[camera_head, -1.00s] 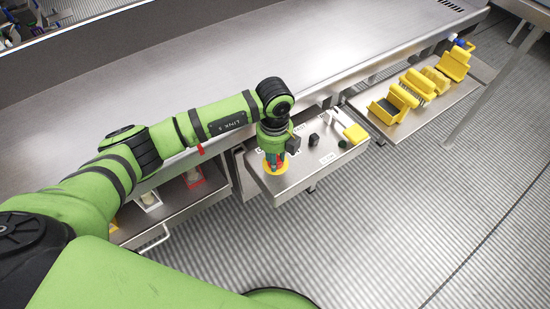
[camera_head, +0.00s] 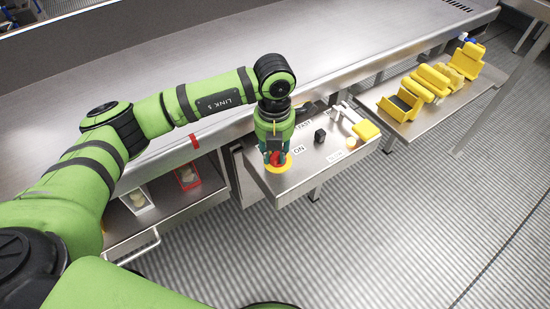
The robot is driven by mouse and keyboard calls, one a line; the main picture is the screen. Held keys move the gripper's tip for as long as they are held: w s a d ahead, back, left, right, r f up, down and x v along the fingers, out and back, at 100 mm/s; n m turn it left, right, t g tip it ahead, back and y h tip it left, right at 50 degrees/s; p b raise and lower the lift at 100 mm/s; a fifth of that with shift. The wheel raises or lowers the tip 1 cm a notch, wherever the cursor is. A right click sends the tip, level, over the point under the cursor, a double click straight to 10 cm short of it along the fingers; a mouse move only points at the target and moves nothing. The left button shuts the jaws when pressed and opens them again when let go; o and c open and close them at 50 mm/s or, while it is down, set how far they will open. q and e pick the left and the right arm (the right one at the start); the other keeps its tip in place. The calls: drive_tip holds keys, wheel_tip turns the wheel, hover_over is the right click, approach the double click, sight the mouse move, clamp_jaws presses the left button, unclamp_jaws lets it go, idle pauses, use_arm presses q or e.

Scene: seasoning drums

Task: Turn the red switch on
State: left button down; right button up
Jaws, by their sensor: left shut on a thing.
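The red switch (camera_head: 274,158) sits on a yellow round plate (camera_head: 286,166) at the left end of the steel control panel. My left gripper (camera_head: 273,156) points down over it and is shut on the red switch. The fingers hide much of the switch, so its exact angle is hard to read. My right gripper is not in view.
A black knob (camera_head: 320,136) with "FAST" and "SLOW" labels stands right of the switch. Farther right is a yellow and white piece (camera_head: 366,130). Several yellow parts lie on a shelf (camera_head: 400,127). The steel table (camera_head: 350,45) behind is clear.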

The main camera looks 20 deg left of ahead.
use_arm(q)
drive_tip(key=m+b, duration=0.2)
drive_tip(key=m, duration=0.1)
drive_tip(key=shift+w+a+f+b, duration=0.1)
drive_tip(key=shift+f+b, duration=0.05)
drive_tip(key=shift+b, duration=0.25)
drive_tip(key=shift+m+b, duration=0.8)
drive_tip(key=shift+m, duration=0.3)
drive_tip(key=shift+r, duration=0.2)
drive_tip(key=c, duration=1)
unclamp_jaws()
